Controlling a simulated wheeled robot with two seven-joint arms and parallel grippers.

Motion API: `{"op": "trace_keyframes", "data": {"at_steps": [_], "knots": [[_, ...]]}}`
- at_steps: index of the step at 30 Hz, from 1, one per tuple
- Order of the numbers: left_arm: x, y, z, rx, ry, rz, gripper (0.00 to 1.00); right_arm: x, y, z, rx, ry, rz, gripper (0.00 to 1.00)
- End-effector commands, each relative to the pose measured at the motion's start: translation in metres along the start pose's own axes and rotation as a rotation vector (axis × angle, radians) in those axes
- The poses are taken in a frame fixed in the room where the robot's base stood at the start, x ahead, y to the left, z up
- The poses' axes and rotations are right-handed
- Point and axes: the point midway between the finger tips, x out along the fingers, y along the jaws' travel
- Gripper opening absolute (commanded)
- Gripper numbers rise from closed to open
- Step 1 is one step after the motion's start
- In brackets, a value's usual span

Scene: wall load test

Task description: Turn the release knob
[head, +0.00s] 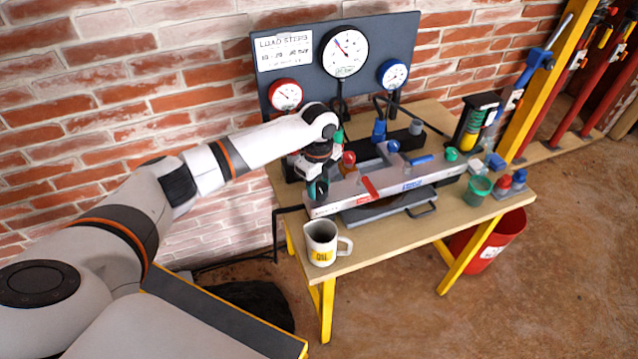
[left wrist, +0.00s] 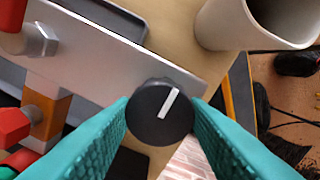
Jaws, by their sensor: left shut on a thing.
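The release knob (left wrist: 152,124), round and black with a white pointer line, sits at the end of a grey metal block in the left wrist view. Its line leans slightly right of straight up in that view. My left gripper (head: 317,189) is at the near left end of the grey test rig (head: 385,181) on the bench. Its teal fingers (left wrist: 161,106) are shut on the knob, one on each side. In the head view the gripper hides the knob. My right gripper is not in view.
A white mug (head: 321,243) stands close to the gripper at the bench's front left; it also shows in the left wrist view (left wrist: 222,28). A gauge panel (head: 384,42) stands behind the rig. A green cup (head: 478,190) is at the right. A red bucket (head: 489,240) stands below.

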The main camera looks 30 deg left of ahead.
Motion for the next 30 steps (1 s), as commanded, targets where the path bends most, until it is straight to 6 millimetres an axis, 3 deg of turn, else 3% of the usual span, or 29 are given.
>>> {"op": "trace_keyframes", "data": {"at_steps": [11,30], "knots": [[-0.005,0.0,0.001,-0.131,-0.001,-0.003,0.18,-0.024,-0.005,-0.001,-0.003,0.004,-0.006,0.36],[-0.005,0.001,0.002,-0.718,0.006,-0.001,0.18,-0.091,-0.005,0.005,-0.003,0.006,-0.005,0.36]]}}
